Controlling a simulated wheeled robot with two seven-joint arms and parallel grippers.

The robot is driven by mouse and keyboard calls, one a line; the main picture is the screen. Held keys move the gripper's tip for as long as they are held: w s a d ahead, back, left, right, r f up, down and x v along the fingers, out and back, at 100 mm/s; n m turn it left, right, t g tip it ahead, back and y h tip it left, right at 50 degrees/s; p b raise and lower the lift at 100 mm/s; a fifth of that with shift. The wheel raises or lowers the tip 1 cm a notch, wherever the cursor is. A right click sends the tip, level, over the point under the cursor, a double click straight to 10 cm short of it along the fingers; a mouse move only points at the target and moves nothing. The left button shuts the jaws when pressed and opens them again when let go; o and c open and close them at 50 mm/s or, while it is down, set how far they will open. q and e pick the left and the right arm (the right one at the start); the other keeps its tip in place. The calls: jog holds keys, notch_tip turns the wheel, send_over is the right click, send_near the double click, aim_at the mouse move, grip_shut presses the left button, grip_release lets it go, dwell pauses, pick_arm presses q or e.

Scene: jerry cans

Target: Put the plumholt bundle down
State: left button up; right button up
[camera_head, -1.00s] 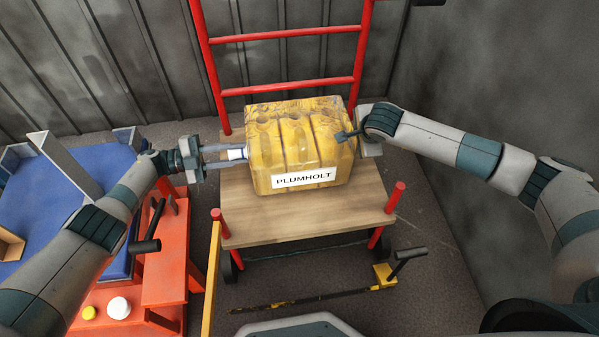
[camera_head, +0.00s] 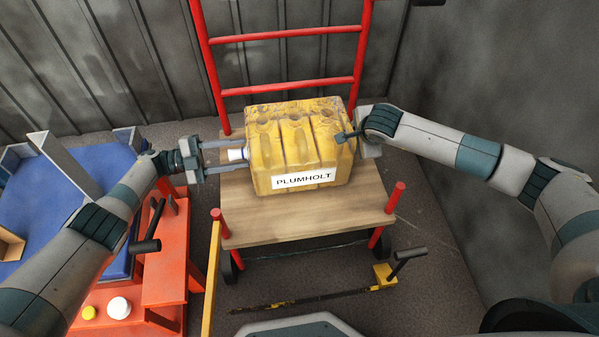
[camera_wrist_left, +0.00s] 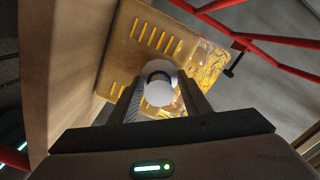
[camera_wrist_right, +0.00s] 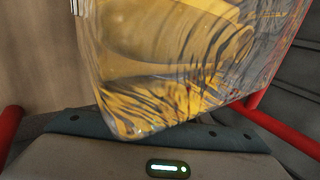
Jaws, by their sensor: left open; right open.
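The plumholt bundle (camera_head: 297,150) is a block of yellow jerry cans in clear film, with a white PLUMHOLT label on its front. It sits upright on the wooden deck (camera_head: 265,218) of a red trolley. My left gripper (camera_head: 246,155) is open at the bundle's left side, its fingers on either side of a white knob (camera_head: 236,154), which also shows in the left wrist view (camera_wrist_left: 159,90). My right gripper (camera_head: 349,141) is open at the bundle's right side. One fingertip lies against or over that side; the other is hidden. The bundle fills much of the right wrist view (camera_wrist_right: 180,60).
The trolley's red ladder-like back frame (camera_head: 285,88) rises behind the bundle, and short red posts (camera_head: 396,197) stand at its front corners. A red bench (camera_head: 165,265) and blue surface (camera_head: 45,205) are at left. Bare deck shows in front of the bundle.

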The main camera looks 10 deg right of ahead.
pick_arm(q)
jog(key=shift+r, duration=0.2)
jog(key=shift+r, duration=4.75)
pick_arm(e)
jog(key=shift+s+r, duration=0.1)
jog(key=shift+r, duration=0.05)
jog(key=v, duration=1.1)
jog(key=shift+s+r, duration=0.15)
jog(key=shift+r, duration=0.15)
pick_arm(q)
jog(key=shift+r, duration=0.1)
pick_arm(e)
jog(key=shift+r, duration=0.1)
